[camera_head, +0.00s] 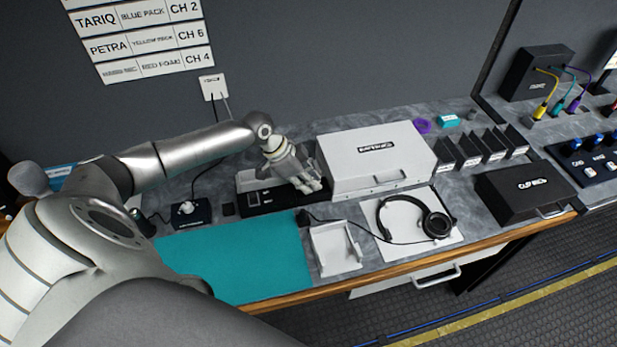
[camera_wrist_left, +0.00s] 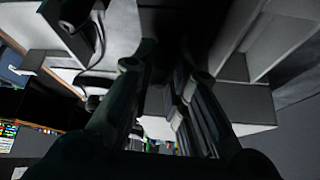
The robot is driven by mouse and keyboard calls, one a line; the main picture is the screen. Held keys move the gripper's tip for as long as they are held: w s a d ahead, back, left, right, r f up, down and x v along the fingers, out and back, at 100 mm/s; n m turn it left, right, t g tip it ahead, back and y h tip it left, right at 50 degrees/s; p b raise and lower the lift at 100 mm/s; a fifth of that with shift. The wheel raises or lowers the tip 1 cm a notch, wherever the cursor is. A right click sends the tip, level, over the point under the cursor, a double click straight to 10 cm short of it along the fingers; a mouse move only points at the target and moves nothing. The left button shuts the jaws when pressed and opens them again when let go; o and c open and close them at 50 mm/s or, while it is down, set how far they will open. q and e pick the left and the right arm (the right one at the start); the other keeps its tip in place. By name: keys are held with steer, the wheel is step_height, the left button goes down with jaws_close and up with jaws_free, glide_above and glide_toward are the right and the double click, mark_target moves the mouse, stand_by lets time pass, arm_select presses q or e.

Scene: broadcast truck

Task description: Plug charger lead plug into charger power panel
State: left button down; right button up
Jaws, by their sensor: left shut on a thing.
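My left gripper (camera_head: 308,184) reaches down over the right end of a low black unit (camera_head: 262,199), close to the left side of a white case. It is shut on a small dark thing, apparently the charger lead plug, mostly hidden by the fingers in the head view. In the left wrist view the two dark fingers (camera_wrist_left: 160,75) run up the picture, with a dark shape between them too dim to make out. I cannot tell whether the plug touches a socket. The charger power panel cannot be told for sure. My right gripper is not in view.
The white case (camera_head: 375,158) stands right beside the gripper. A headset (camera_head: 432,222) lies on a white sheet, and a white tray (camera_head: 335,250) stands near the front edge. A teal mat (camera_head: 235,255) is bare. A wall outlet (camera_head: 213,86) has cables hanging down.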

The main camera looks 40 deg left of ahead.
arm_select(q)
steer(key=shift+f, duration=0.25)
steer(key=c, duration=1.3)
jaws_free()
steer(key=v, duration=1.2)
